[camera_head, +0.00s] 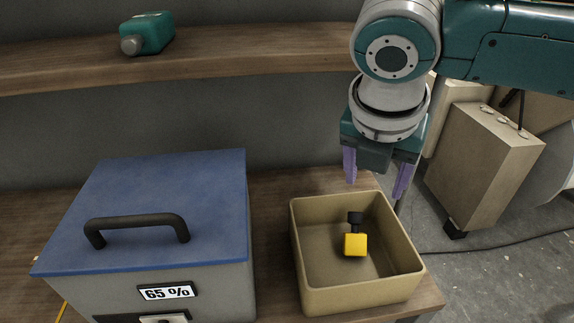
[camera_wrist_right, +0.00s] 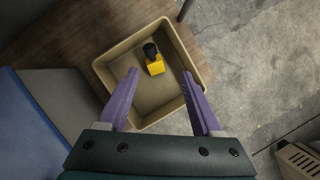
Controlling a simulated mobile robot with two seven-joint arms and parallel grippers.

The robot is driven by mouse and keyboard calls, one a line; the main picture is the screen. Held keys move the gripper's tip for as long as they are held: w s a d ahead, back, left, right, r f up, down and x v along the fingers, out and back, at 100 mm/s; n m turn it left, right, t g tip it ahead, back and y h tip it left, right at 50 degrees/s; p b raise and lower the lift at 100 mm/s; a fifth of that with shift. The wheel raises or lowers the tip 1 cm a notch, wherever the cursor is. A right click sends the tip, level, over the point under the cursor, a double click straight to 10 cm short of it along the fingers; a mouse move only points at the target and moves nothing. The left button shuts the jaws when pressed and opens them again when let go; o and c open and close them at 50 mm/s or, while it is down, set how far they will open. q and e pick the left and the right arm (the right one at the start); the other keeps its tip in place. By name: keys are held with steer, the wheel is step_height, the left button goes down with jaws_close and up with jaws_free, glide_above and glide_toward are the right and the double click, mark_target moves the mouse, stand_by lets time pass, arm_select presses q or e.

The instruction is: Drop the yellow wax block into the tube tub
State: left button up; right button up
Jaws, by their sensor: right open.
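The yellow wax block (camera_head: 355,244) has a black knob-like end and lies inside the tan tub (camera_head: 362,299), on its floor. In the right wrist view the block (camera_wrist_right: 155,67) is also inside the tub (camera_wrist_right: 101,70), near the far side. My right gripper (camera_head: 377,178) has its purple fingers spread wide, with nothing between them. It is above the tub's back edge; in the wrist view its fingers (camera_wrist_right: 166,94) show in front of the tub. My left gripper is not in view.
A grey box with a blue lid (camera_head: 190,180) and black handle, labelled 65 %, stands left of the tub. A teal bottle (camera_head: 150,33) lies on the shelf behind. The floor is at the right, past the table's edge.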

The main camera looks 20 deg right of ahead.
steer(key=v, duration=0.8)
steer(key=shift+r, duration=0.25)
steer(key=shift+f, duration=0.1)
steer(key=s+a+f+m+y, duration=0.5)
steer(key=s+a+f+m, duration=0.2)
steer(key=s+a+m, duration=0.3)
steer(key=s+d+f+m+h, duration=0.1)
steer(key=s+d+f+m, duration=0.1)
steer(key=s+d+m, duration=0.9)
steer(key=w+a+r+m+p, duration=0.1)
steer(key=a+r+p, duration=0.1)
steer(key=r+p, duration=1.4)
steer(key=w+a+r+m+p, duration=0.1)
steer(key=a+r+m+p, duration=0.1)
steer(key=r+p, duration=1.4)
steer(key=shift+w+r+t+p, duration=0.3)
steer(key=shift+r+p, duration=0.1)
steer(key=shift+p, duration=0.1)
